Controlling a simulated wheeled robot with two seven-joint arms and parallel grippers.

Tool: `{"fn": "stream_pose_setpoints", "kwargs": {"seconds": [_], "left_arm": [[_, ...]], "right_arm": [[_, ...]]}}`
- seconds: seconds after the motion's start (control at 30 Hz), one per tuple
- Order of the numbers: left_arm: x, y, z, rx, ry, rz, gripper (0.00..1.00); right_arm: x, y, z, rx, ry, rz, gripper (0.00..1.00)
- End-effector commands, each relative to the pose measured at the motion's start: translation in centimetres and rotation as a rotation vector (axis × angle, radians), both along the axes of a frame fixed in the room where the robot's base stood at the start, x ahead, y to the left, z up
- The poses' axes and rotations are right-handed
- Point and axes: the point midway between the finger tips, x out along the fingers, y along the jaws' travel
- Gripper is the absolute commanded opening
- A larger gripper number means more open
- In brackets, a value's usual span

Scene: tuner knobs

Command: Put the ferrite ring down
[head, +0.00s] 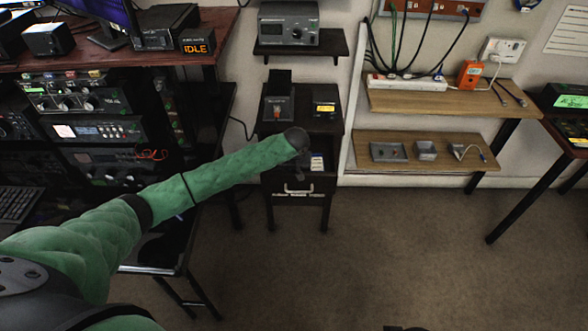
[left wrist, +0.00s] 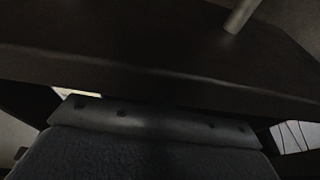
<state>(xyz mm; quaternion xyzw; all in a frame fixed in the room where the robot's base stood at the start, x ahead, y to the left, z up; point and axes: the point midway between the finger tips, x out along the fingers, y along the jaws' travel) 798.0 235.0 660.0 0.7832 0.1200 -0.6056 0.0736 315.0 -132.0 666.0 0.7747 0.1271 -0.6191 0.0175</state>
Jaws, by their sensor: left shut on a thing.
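My left arm crosses the head view from the lower left. Its dark end (head: 297,141) is over the small dark cabinet (head: 331,124), at the opening of its pulled-out drawer (head: 297,190). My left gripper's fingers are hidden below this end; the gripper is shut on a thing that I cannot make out. I cannot pick out the ferrite ring in either view. The left wrist view is dark and shows a broad dark surface (left wrist: 150,55) close by, with a pale round bar (left wrist: 240,16) above it. My right gripper is not in view.
White labelled items (head: 317,162) lie in the drawer, right of my arm's end. A stand (head: 277,104) and a small yellow-screened device (head: 325,108) are on the cabinet top. A wooden shelf (head: 463,163) with metal trays is to the right.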

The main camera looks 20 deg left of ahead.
Motion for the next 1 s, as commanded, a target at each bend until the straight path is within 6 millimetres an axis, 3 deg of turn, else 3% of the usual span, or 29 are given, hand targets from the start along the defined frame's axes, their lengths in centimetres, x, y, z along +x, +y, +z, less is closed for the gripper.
{"fn": "stream_pose_setpoints", "kwargs": {"seconds": [0.07, 0.1, 0.2, 0.5, 0.67, 1.0], "left_arm": [[0.0, 0.0, 0.0, 0.000, -0.001, 0.000, 0.00], [0.0, 0.0, 0.0, 0.000, 0.000, 0.000, 0.20], [0.0, 0.0, 0.0, 0.000, 0.000, 0.000, 0.36], [0.0, 0.0, 0.1, 0.000, -0.001, 0.000, 0.36], [0.1, 0.1, 1.1, 0.001, -0.004, -0.001, 0.36], [-1.5, -0.7, 7.6, -0.001, -0.003, -0.002, 0.36]], "right_arm": [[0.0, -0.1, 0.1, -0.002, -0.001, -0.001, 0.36], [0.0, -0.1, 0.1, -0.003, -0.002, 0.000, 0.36], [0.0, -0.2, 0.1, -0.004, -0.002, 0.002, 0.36], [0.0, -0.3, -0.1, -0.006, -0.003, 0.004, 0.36], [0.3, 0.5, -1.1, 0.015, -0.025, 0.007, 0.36], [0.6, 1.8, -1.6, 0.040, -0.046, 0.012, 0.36]]}}
